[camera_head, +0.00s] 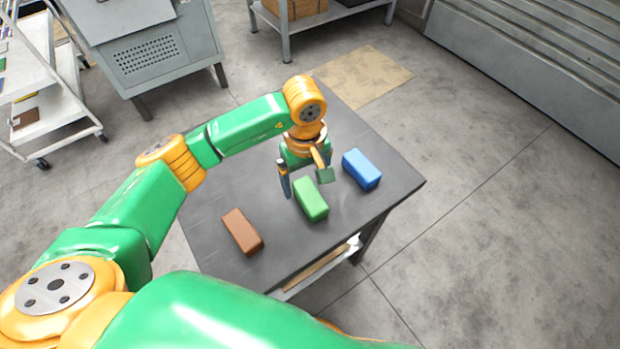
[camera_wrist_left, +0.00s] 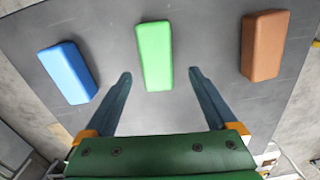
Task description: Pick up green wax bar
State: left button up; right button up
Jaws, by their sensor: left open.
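The green wax bar (camera_head: 311,200) lies on the dark grey table (camera_head: 350,225), between a brown bar and a blue bar. My left gripper (camera_head: 305,186) is open and empty above the table, just behind and over the green bar in the head view. In the left wrist view the green bar (camera_wrist_left: 154,56) lies ahead of the gap between the two fingertips (camera_wrist_left: 160,74), with its near end roughly level with them. No contact with the bar is visible. My right gripper is in neither view.
The brown bar (camera_head: 242,232) lies to the left of the green bar and the blue bar (camera_head: 361,169) to its right, both with clear table between. A grey cabinet (camera_head: 150,50), a white cart (camera_head: 50,100) and a shelf (camera_head: 320,18) stand beyond the table.

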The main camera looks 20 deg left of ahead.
aim_at(310, 194)
pick_arm(q)
jog(key=f, duration=0.3)
jog(key=d+f+p, duration=0.1)
jog(key=shift+s+d+f, duration=0.1)
jog(key=shift+s+f, duration=0.05)
jog(key=shift+s, duration=0.25)
jog(key=shift+w+f, duration=0.25)
jog(key=shift+f, duration=0.2)
grip_shut()
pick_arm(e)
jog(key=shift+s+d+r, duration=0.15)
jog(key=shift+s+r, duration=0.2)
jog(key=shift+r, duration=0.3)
pick_arm(q)
jog(key=shift+r, duration=0.15)
